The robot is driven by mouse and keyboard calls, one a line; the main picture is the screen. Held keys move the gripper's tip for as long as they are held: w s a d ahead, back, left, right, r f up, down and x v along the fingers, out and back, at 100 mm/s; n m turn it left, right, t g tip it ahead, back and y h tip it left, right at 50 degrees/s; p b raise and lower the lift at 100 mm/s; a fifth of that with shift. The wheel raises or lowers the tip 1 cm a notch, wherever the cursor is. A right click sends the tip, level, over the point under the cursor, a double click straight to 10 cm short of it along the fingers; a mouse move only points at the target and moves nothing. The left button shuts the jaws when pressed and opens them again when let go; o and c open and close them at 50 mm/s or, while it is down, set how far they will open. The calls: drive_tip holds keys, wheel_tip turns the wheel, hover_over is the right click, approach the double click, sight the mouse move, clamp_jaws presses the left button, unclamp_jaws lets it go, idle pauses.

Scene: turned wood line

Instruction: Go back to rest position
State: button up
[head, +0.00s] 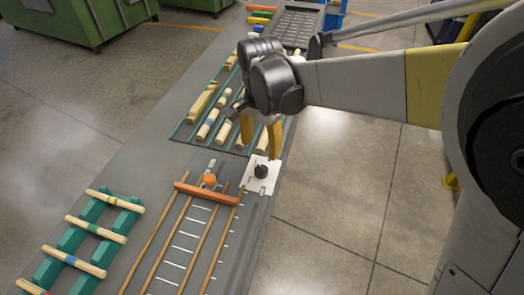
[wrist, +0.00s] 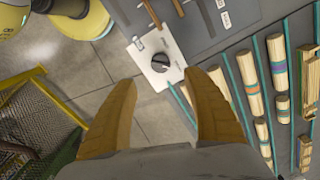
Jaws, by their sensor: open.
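My gripper (head: 259,136) is open and empty, with two yellow-brown fingers. It hangs over the edge of the grey bench near a white plate (head: 249,184) with a black knob (head: 261,171). In the wrist view the fingers (wrist: 165,110) stand apart with nothing between them, and the black knob (wrist: 160,63) shows beyond and between them. My arm reaches in from the right of the head view.
Turned wood pieces (head: 208,124) lie on a green-railed rack beside my gripper. A railed guide with an orange bar (head: 206,193) and a green stand with banded dowels (head: 96,229) are nearer. Green bins (head: 85,22) stand far left. Open floor (head: 335,190) lies right of the bench.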

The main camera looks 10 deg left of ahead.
drive_tip(key=shift+r, duration=0.4)
drive_tip(key=s+d+r+n+t, duration=0.1)
drive_tip(key=s+d+r+t, duration=0.1)
drive_tip(key=d, duration=0.7)
drive_tip(key=s+d+r+n+t, duration=0.2)
drive_tip(key=s+d, duration=0.3)
drive_tip(key=d, duration=0.5)
drive_tip(key=s+d+r+n+t, duration=0.2)
drive_tip(key=s+d+t, duration=0.1)
drive_tip(key=d, duration=0.7)
drive_tip(key=shift+s+d, duration=0.25)
drive_tip(key=shift+s, duration=0.5)
